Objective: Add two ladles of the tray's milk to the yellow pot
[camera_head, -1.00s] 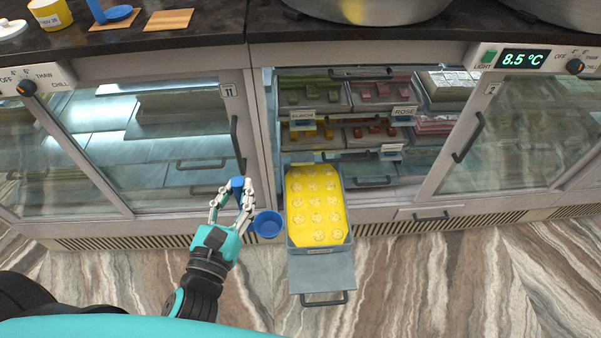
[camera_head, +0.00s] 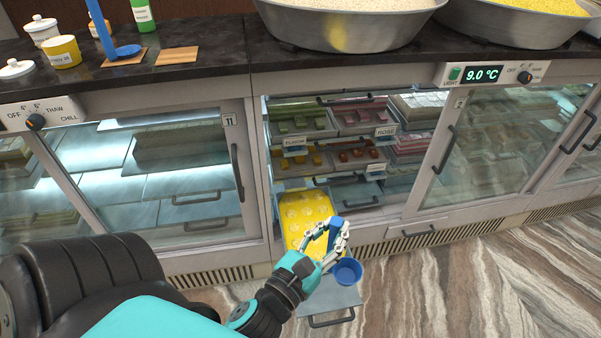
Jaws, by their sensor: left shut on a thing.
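My left gripper (camera_head: 328,238) is shut on the handle of a blue ladle (camera_head: 348,271). The ladle's cup hangs at the right front of the pulled-out tray (camera_head: 279,226); only blue shows inside it. The tray holds yellow milk (camera_head: 292,211) with several round pale pieces in it. My gripper and arm hide the tray's right and front part. The yellow pot (camera_head: 62,53), with a label, stands open-topped on the dark counter at the upper left. My right gripper is not in view.
A white lid (camera_head: 16,69) lies beside the pot. A second blue ladle (camera_head: 127,50), a green bottle (camera_head: 142,14) and wooden boards (camera_head: 178,56) are on the counter. Large metal pans (camera_head: 345,28) stand further right. The cabinet display (camera_head: 482,74) reads 9.0 °C.

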